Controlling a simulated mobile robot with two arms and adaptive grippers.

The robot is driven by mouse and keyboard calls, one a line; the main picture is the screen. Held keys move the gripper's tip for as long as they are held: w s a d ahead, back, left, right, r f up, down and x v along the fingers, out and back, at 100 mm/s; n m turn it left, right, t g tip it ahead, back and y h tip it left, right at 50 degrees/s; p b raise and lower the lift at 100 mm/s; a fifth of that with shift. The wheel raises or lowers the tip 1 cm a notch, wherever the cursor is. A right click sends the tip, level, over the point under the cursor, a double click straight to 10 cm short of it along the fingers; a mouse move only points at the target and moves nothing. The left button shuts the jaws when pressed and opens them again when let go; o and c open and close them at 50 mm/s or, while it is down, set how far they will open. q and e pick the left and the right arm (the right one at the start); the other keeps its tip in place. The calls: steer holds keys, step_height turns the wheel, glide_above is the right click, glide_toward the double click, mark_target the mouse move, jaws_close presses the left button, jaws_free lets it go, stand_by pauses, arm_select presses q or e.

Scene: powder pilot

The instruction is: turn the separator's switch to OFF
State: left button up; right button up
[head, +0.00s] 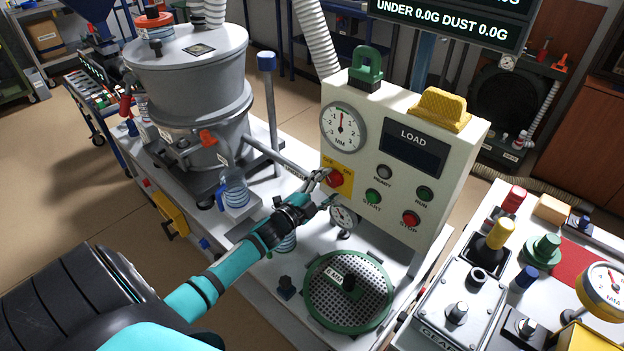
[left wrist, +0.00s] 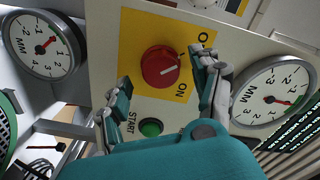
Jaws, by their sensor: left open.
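The separator's switch is a red round knob (head: 335,179) on a yellow plate on the front of the cream control box (head: 455,170). My left gripper (head: 327,187) reaches up to the knob from the lower left. In the left wrist view its two fingers (left wrist: 160,72) are spread, one on each side of the knob, with a gap visible beside it. I cannot tell whether a fingertip touches the plate.
A green START button (left wrist: 151,128) lies just below the knob. A red STOP button (head: 411,218) is further right. A small dial gauge (head: 344,217) and a green perforated disc (head: 348,300) are below. The grey separator drum (head: 190,75) stands to the left.

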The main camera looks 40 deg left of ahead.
arm_select(q)
steer(key=s, duration=1)
steer(key=shift+s+a, duration=0.15)
steer(key=shift+a, duration=0.25)
steer(key=s+d+f+n+g+y, duration=0.1)
steer(key=s+d+f+n+g, duration=0.1)
steer(key=s+d+n+g, duration=0.65)
steer(key=s+d+f+n+g, duration=0.3)
steer(key=s+d+g, duration=0.3)
steer(key=s+d, duration=0.65)
steer(key=s+a+f+g, duration=0.1)
steer(key=s+a+f, duration=0.1)
steer(key=f, duration=1.1)
steer(key=s+a+f, duration=0.1)
steer(key=f, duration=1.1)
steer(key=s+a+f+g, duration=0.1)
steer(key=s+a+f, duration=0.2)
steer(key=s+f, duration=1.3)
steer(key=shift+s+f+m, duration=0.25)
steer(key=shift+s+m, duration=0.2)
steer(key=shift+s, duration=0.15)
